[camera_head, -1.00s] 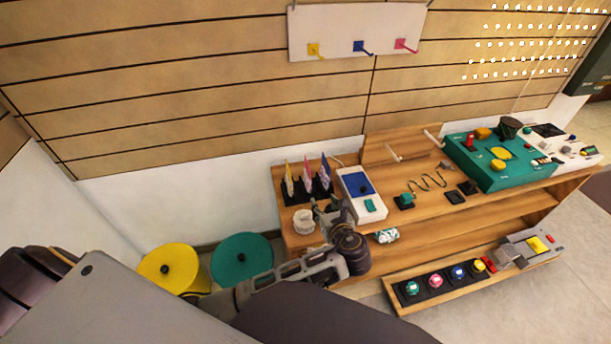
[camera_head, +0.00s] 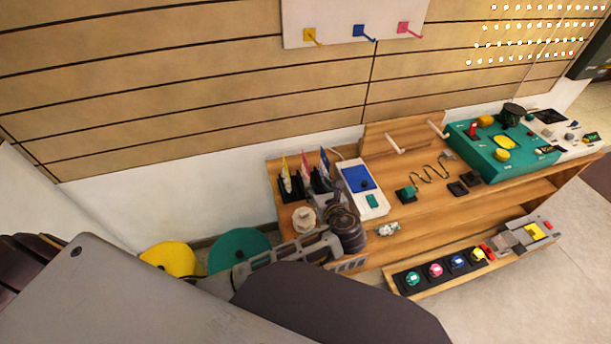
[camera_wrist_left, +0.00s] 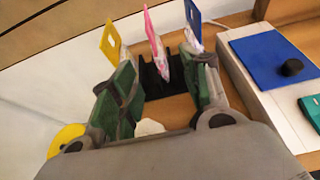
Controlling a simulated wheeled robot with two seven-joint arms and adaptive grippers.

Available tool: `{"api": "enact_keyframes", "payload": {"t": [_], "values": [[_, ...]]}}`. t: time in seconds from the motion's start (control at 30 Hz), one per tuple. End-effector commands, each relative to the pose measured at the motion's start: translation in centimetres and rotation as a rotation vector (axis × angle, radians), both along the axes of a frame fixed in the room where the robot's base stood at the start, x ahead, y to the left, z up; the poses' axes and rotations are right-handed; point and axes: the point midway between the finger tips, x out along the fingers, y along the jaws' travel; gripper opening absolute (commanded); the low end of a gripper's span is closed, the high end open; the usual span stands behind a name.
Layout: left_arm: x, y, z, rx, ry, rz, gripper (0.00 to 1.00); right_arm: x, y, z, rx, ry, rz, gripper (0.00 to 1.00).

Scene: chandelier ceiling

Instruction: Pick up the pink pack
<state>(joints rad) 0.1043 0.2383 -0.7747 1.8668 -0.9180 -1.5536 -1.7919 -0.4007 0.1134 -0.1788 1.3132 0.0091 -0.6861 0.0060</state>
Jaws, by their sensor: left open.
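The pink pack (camera_wrist_left: 153,32) stands upright in the black rack (camera_wrist_left: 158,84), between the yellow pack (camera_wrist_left: 111,40) and the blue pack (camera_wrist_left: 193,20). In the head view the pink pack (camera_head: 306,166) shows at the left end of the wooden workbench, partly hidden by my arm. My left gripper (camera_wrist_left: 162,58) is open and empty, and it also shows in the head view (camera_head: 320,188). In the wrist view its fingers appear on either side of the pink pack, in front of the yellow and blue packs. Contact cannot be told. My right gripper is not in view.
A white box with a blue panel (camera_head: 361,180) stands close right of the rack. A pale round object (camera_head: 303,219) sits in front of the rack. A green console (camera_head: 487,155) is farther right. Yellow (camera_head: 168,258) and green (camera_head: 238,249) round lids lie left, below the bench.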

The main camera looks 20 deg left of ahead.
Motion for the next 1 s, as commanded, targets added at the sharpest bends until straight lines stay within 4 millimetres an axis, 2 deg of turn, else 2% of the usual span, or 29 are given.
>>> {"api": "enact_keyframes", "payload": {"t": [0.33,0.8,1.0], "values": [[1.9,1.5,-1.1,0.001,0.000,0.002,0.46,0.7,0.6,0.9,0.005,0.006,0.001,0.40],[5.7,4.4,-3.1,0.001,-0.001,0.001,0.46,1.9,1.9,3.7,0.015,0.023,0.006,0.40],[6.3,4.8,-3.4,0.000,0.000,0.001,0.46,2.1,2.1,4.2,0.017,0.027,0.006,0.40]]}}
